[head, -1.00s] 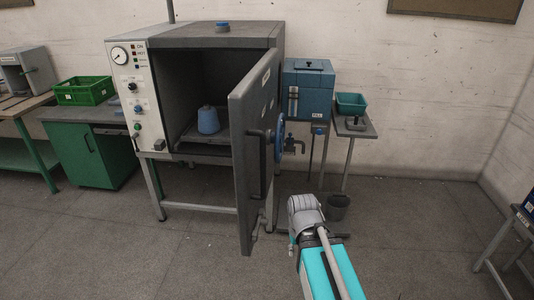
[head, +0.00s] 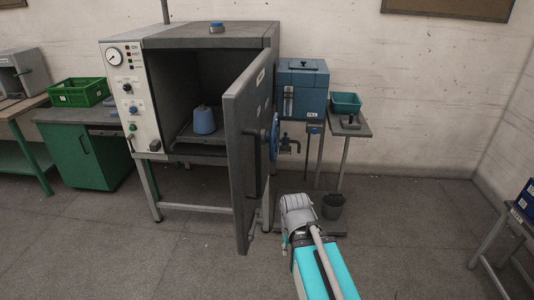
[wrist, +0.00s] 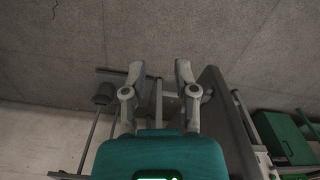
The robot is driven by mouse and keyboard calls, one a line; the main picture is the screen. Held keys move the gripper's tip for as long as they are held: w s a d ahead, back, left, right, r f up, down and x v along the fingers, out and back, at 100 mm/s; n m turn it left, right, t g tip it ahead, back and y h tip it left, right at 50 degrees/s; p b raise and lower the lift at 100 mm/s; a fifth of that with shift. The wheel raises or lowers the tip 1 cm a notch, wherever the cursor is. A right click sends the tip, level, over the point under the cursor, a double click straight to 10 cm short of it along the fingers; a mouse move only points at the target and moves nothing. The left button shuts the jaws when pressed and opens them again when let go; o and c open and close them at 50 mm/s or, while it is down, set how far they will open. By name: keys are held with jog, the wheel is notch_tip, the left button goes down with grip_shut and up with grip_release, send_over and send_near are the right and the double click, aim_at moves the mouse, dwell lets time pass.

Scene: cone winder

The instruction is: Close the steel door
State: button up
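The steel door (head: 240,150) is a thick grey slab standing wide open on the right side of the grey cabinet (head: 215,36). It has a blue handwheel (head: 274,137) and a dark bar handle on its outer face. Inside the cabinet a blue cone (head: 204,121) stands on a shelf. In the wrist view the door appears as a dark slab (wrist: 222,110) to the right of my gripper (wrist: 159,70). My gripper's two fingers are apart with nothing between them. My arm is low, to the right of the door in the head view, and hides the fingers there.
A dark bucket (head: 332,206) is on the floor beneath. A green cabinet (head: 82,155) stands left. Floor in front is clear.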

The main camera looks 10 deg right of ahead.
jog(key=shift+w+a+f, duration=0.1)
jog(key=shift+w, duration=0.15)
grip_shut()
jog(key=w+a+r+m+t+y+b, duration=0.2)
jog(key=w+a+y+b, duration=0.15)
jog(key=w+y, duration=0.6)
jog(key=w+d+r+m+t+y+b, duration=0.1)
jog(key=w+d+r+t+y+b, duration=0.2)
jog(key=w+d+r+y, duration=0.4)
notch_tip(320, 180, up, 2)
jog(key=shift+w+d+r+m+t+b, duration=0.1)
jog(key=shift+w+d+m+t+b, duration=0.4)
jog(key=shift+w+d, duration=0.4)
jog(key=shift+w+a+y, duration=0.1)
jog(key=shift+a+y, duration=0.1)
jog(key=shift+y, duration=0.05)
